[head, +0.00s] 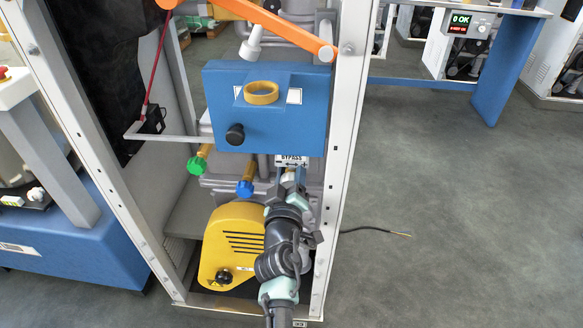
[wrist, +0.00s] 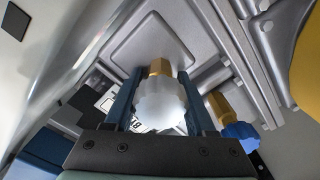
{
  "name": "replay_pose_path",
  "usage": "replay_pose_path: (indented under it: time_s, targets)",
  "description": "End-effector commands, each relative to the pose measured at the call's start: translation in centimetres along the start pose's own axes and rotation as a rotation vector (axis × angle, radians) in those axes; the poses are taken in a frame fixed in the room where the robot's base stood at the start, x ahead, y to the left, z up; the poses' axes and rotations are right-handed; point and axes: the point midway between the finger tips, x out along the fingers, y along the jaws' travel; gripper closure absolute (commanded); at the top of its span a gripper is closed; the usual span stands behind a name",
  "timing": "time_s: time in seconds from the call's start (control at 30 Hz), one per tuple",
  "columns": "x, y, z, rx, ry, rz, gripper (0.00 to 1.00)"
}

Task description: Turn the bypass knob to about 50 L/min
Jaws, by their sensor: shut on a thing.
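The bypass knob (wrist: 160,107) is white and rounded with a scalloped edge, on a brass stem, in the middle of the wrist view. My gripper (wrist: 160,92) has one dark blue finger on each side of it and is shut on it. In the head view my gripper (head: 290,178) reaches up just below the BYPASS label (head: 291,160), and the knob is hidden there. The label also shows in the wrist view (wrist: 132,124), partly covered by the knob and a finger. I cannot read the knob's angle or any flow value.
A blue knob (head: 245,188) on a brass valve and a green knob (head: 197,165) sit left of my gripper. A yellow housing (head: 225,245) is below left. A blue box (head: 300,125) hangs above. The frame's white post (head: 338,190) is close on the right.

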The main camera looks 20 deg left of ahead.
Motion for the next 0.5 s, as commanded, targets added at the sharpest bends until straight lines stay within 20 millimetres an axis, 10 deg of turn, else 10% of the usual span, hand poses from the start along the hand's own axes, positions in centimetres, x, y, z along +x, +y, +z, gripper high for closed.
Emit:
replay_pose_path:
  time_s: [0.5]
  targets:
    - [-0.03, -0.12, 0.12, -0.152, -0.002, -0.001, 1.00]
